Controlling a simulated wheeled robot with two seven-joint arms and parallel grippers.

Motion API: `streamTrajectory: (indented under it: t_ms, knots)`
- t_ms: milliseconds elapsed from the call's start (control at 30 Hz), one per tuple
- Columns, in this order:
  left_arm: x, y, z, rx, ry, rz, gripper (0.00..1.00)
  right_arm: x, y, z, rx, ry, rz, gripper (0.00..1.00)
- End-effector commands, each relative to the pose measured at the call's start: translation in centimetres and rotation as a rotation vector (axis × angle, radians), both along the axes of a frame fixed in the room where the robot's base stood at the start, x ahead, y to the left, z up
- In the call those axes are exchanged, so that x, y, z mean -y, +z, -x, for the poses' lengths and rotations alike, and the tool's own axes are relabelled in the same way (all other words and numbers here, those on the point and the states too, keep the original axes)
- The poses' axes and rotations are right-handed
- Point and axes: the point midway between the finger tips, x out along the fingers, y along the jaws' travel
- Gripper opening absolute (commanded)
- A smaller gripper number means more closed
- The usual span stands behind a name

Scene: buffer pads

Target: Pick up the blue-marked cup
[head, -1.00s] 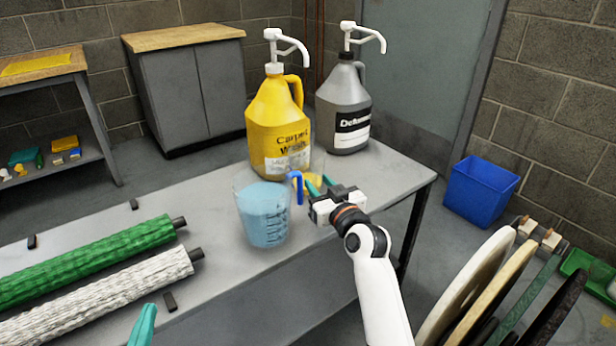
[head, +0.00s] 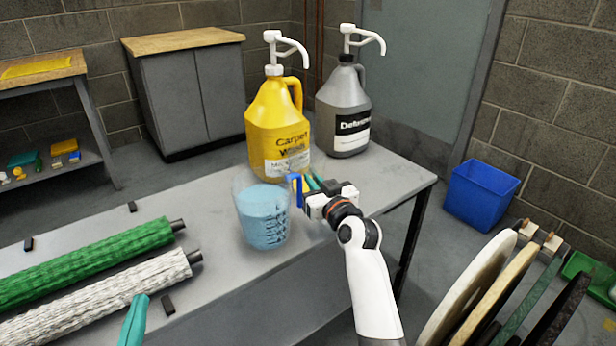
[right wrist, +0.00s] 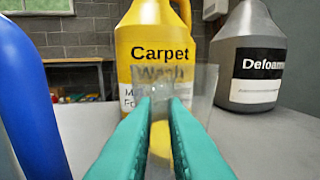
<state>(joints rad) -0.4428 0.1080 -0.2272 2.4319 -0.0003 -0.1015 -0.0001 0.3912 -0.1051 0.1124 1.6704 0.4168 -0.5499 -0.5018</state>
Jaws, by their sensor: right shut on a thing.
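A clear cup with a blue handle (head: 296,181) and blue-tinted body (head: 262,220) stands upright on the grey table. The blue handle also fills the left edge of the right wrist view (right wrist: 30,95). Just right of it, my right gripper (head: 310,187) has its teal fingers close together on a smaller clear cup with yellow in it (right wrist: 205,90). Whether they hold its wall or a handle is hard to tell. The right fingertips (right wrist: 167,100) partly hide this cup. One teal finger of my left gripper (head: 134,320) shows at the bottom left; its opening is not visible.
A yellow Carpet Wash jug (head: 278,125) and a grey defoamer jug (head: 343,105) stand behind the cups. Green (head: 90,255) and white (head: 110,295) rollers lie at the table's left. A blue bin (head: 480,195) and several pads (head: 470,290) are at the right.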

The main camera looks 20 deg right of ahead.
Motion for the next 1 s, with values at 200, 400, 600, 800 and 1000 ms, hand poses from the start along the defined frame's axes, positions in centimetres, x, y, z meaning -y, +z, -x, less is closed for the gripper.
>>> streamTrajectory:
  t_ms: [200, 400, 600, 800, 1000]
  knots:
    - [0.0, 0.0, 0.0, -0.002, 0.000, 0.000, 0.00, 0.0, 0.1, 0.0, 0.002, 0.000, 0.001, 0.00]
    - [0.0, -0.2, -0.1, -0.021, 0.001, -0.005, 0.00, 0.0, 0.5, 0.0, 0.002, 0.000, 0.001, 0.00]
    - [-0.2, -1.6, -0.3, -0.113, 0.006, -0.030, 0.00, 0.0, 1.4, 0.0, 0.003, 0.000, 0.002, 0.00]
    - [-0.5, -3.6, -0.4, -0.245, 0.014, -0.065, 0.00, 0.0, 2.9, 0.0, 0.004, 0.000, 0.000, 0.00]
    - [-1.0, -6.2, -0.1, -0.412, 0.025, -0.107, 0.00, 0.0, 4.8, 0.0, 0.004, 0.000, 0.000, 0.00]
